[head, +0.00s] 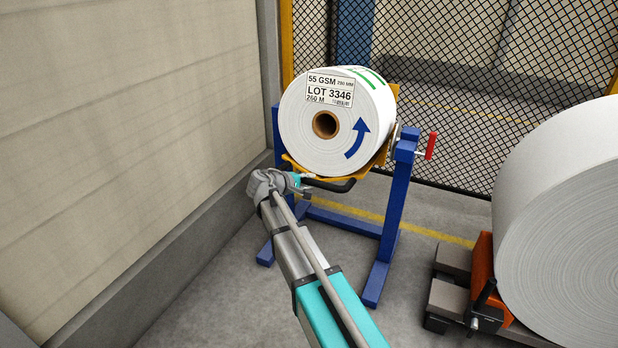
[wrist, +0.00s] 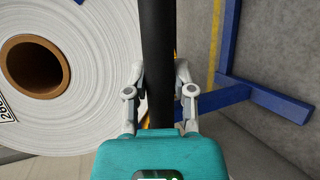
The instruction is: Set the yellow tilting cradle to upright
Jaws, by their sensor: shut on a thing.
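The yellow tilting cradle (head: 378,160) hangs in a blue stand in the head view and holds a white paper roll (head: 305,130). The roll lies roughly on its side, with its labelled end, brown core and blue curved arrow facing me. A black bar handle (head: 338,187) runs along the cradle's near lower edge. My gripper (head: 301,184) is at the left part of this handle. In the wrist view, my gripper (wrist: 160,90) has its fingers on both sides of the black handle (wrist: 158,45), shut on it. Much of the cradle is hidden behind the roll.
The blue stand (head: 393,215) has feet on the floor and a red-gripped lever (head: 431,146) at its right. A wall (head: 120,130) rises close on the left. A mesh fence (head: 450,90) stands behind. A large white roll (head: 565,220) on an orange-and-grey carrier is at the right.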

